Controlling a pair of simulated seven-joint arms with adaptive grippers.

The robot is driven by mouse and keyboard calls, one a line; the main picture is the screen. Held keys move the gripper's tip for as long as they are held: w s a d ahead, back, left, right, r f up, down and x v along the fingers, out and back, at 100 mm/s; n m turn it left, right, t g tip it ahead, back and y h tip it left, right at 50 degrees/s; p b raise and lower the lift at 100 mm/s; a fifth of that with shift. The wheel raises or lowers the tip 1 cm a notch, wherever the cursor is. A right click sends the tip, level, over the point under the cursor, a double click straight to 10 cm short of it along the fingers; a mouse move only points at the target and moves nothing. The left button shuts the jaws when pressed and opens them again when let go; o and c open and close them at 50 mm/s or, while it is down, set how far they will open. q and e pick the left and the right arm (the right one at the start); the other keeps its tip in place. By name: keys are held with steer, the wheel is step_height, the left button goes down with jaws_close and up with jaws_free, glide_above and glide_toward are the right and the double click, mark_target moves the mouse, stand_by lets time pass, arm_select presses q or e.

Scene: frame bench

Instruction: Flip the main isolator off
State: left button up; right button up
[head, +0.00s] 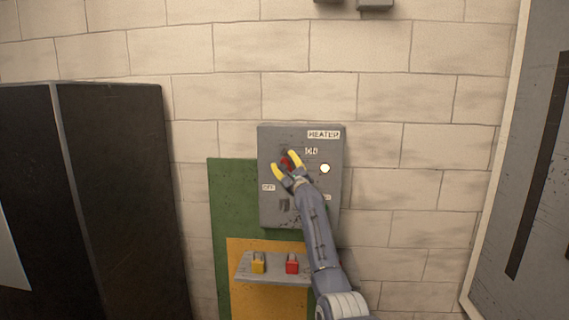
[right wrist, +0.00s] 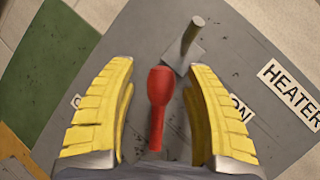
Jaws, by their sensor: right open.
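The main isolator is on a grey box (head: 268,140) labelled HEATER, fixed to the wall. Its red handle (right wrist: 158,100) stands between the two yellow fingers of my right gripper (right wrist: 160,75), with a gap on each side. In the head view my right gripper (head: 283,163) is open at the box's upper middle, around the small red handle. An ON label (head: 311,151) is up and right of the handle; an OFF label (head: 268,187) is at lower left. The handle's pivot is hidden by the gripper. My left gripper is not in view.
A grey metal peg (right wrist: 191,38) sticks out beyond the handle. A lit white lamp (head: 325,168) is on the box's right. Below, a shelf (head: 273,280) carries a yellow padlock (head: 258,265) and a red padlock (head: 292,266). A dark cabinet (head: 115,190) stands left.

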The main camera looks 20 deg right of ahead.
steer(key=shift+w+r, duration=0.1)
steer(key=shift+w, duration=0.15)
steer(key=shift+c, duration=0.4)
jaws_close()
